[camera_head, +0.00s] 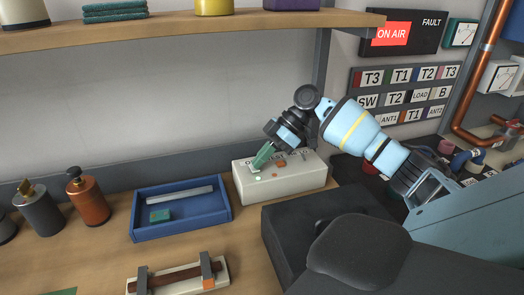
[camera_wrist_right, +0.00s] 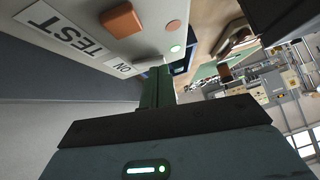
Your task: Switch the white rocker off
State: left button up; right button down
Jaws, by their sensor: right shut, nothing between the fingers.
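A pale switch box (camera_head: 292,187) stands at the back of the bench. My right gripper (camera_head: 258,163) is shut and empty, its green fingers pointing down onto the left part of the box top. The fingers also show in the right wrist view (camera_wrist_right: 157,88), close to the panel beside the "ON" label (camera_wrist_right: 124,68). The white rocker is mostly hidden at the fingertips, and I cannot tell its position or whether the fingers touch it. An orange rocker (camera_wrist_right: 124,20) sits next to it; it also shows in the head view (camera_head: 279,163). My left gripper is not in view.
A lit green lamp (camera_wrist_right: 175,48) is on the panel. A blue tray (camera_head: 137,226) stands left of the box, with an orange bottle (camera_head: 90,203) and a grey bottle (camera_head: 40,214) further left. A dark block (camera_head: 290,228) lies in front of the box. A shelf (camera_head: 170,27) hangs above.

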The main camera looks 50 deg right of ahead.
dwell(0.3)
jog(key=shift+s+f+t, duration=0.15)
jog(key=shift+f+t, duration=0.15)
jog(key=shift+f, duration=0.15)
jog(key=shift+s+a+r+h, duration=0.1)
jog(key=shift+a+h, duration=0.05)
jog(key=shift+h, duration=0.15)
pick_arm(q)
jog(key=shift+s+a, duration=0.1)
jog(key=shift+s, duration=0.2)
pick_arm(e)
jog(key=shift+w, duration=0.2)
jog(key=shift+w+d, duration=0.25)
jog(key=shift+d, duration=0.05)
jog(key=shift+w+d, duration=0.15)
jog(key=shift+w, duration=0.2)
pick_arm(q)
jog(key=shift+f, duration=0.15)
